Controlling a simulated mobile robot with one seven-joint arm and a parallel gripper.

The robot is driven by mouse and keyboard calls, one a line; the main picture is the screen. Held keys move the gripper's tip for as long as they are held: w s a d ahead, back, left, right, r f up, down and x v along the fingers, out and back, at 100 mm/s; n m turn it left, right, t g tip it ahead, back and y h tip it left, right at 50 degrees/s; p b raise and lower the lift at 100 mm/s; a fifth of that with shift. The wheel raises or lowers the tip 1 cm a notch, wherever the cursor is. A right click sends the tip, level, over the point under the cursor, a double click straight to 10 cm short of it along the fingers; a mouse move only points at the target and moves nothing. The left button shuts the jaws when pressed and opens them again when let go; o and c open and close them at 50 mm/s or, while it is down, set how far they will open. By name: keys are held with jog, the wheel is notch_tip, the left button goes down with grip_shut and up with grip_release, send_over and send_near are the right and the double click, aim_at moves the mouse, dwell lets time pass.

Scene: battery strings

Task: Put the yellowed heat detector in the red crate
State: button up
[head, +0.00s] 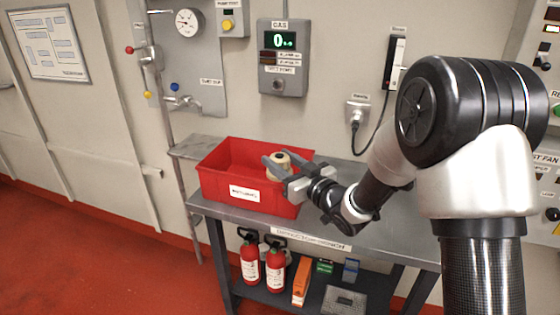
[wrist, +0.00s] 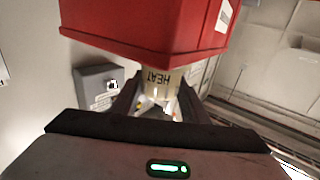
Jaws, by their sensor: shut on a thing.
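The yellowed heat detector (head: 279,161) is cream-coloured and held between the fingers of my gripper (head: 284,172). In the head view it shows in front of or over the right part of the red crate (head: 221,189); I cannot tell its exact height over the rim. In the wrist view the detector (wrist: 156,88), with the word HEAT upside down, sits between the fingertips (wrist: 155,105). The red crate (wrist: 150,30) fills the top of that view, close to the detector. The crate stands on the left part of the bench, and the visible part of its inside looks empty.
The crate stands on a grey metal bench (head: 390,235). Two red extinguishers (head: 274,268), an orange item (head: 301,282) and small boxes are on the shelf below. A gas panel (head: 284,60), a pressure gauge (head: 188,22) and a socket with a cable (head: 357,112) are on the wall behind.

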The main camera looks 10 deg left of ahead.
jog(key=shift+f+b, duration=0.4)
jog(key=o, duration=1.1)
jog(key=shift+r, duration=0.1)
